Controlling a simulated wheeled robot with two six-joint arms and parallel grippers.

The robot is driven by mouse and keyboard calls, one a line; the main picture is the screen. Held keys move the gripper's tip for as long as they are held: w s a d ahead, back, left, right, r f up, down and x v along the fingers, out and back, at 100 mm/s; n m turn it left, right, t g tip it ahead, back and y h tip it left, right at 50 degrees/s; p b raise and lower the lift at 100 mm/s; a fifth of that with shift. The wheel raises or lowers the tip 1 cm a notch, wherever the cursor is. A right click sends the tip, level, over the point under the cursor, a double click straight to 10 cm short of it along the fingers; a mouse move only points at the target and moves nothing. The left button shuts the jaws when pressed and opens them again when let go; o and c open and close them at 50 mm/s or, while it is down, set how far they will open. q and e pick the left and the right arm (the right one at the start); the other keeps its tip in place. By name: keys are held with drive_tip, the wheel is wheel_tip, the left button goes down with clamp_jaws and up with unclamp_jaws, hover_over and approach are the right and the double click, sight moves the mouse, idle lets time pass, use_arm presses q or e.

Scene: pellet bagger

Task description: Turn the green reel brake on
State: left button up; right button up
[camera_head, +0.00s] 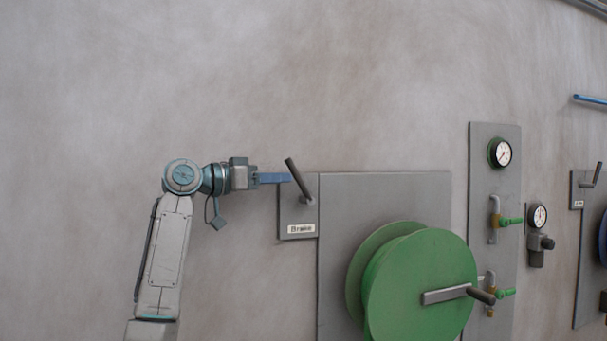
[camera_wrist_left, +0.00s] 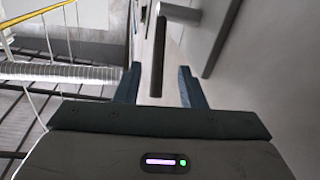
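The green reel (camera_head: 425,285) is mounted on a grey wall panel. The dark brake lever (camera_head: 298,178) stands on a small grey plate (camera_head: 290,213) labelled "Brake" at the panel's upper left. The lever tilts up and to the left. My left gripper (camera_head: 284,178), with blue fingers, comes in from the left at the lever's height. In the left wrist view, the two fingers (camera_wrist_left: 159,80) are open, with the lever (camera_wrist_left: 158,60) between them. I see a gap on both sides of it. My right gripper is not in view.
The reel has a crank handle (camera_head: 482,296) at its front. To the right, a tall grey panel (camera_head: 480,150) carries a gauge (camera_head: 500,152) and green-handled valves. A second gauge (camera_head: 537,216) and another lever stand farther right. The wall above and left is bare.

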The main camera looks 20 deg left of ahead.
sight(304, 184)
use_arm(q)
drive_tip(key=p+x, duration=0.2)
drive_tip(key=x, duration=0.4)
drive_tip(key=shift+d+r, duration=0.15)
drive_tip(key=shift+d, duration=0.1)
drive_tip(key=shift+w+d+p, duration=0.35)
drive_tip(key=shift+w+p, duration=0.05)
drive_tip(key=shift+w, duration=0.05)
clamp_jaws()
